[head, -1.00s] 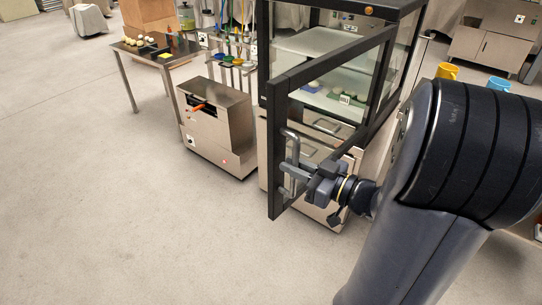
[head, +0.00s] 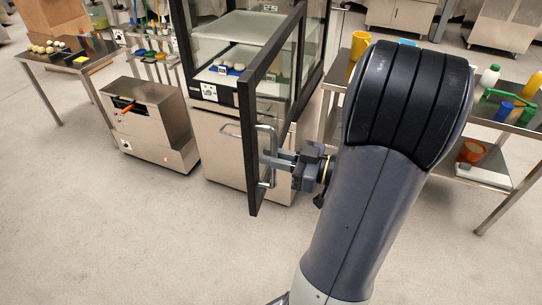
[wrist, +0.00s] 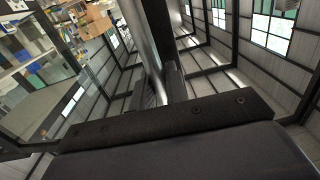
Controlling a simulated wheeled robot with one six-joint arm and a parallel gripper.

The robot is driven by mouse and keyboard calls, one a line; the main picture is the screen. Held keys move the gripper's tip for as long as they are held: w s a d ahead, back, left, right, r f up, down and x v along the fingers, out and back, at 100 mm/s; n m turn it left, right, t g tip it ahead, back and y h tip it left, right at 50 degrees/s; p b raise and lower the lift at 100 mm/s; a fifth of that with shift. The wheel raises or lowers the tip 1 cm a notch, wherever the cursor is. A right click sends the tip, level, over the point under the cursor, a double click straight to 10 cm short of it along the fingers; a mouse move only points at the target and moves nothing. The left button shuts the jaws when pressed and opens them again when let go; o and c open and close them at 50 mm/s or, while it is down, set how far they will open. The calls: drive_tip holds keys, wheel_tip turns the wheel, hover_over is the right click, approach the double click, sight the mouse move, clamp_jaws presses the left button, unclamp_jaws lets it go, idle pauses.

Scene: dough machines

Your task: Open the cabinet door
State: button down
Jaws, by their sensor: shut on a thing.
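The cabinet (head: 315,48) has dark framing and glass panels, with trays of pale dough pieces inside. Its glass door (head: 245,100) has a black frame and stands wide open, swung out toward me. A vertical metal bar handle (head: 273,143) is on the door. My gripper (head: 275,160) is shut on this handle, at its lower part. In the wrist view the handle (wrist: 146,40) runs down between my fingers, and the fingertips are partly hidden by the gripper body.
A steel machine (head: 150,125) stands left of the cabinet. A table with dough balls (head: 70,60) is farther left. On the right, a steel table (head: 500,125) holds bottles and cups. The floor in front is clear.

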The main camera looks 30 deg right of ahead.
drive_tip(key=c, duration=1.5)
unclamp_jaws()
drive_tip(key=v, duration=1.1)
drive_tip(key=shift+b, duration=0.3)
drive_tip(key=shift+w+a, duration=0.1)
drive_tip(key=shift+w, duration=0.05)
drive_tip(key=x, duration=1)
drive_tip(key=shift+w+a+p, duration=0.25)
drive_tip(key=shift+w+p, duration=0.05)
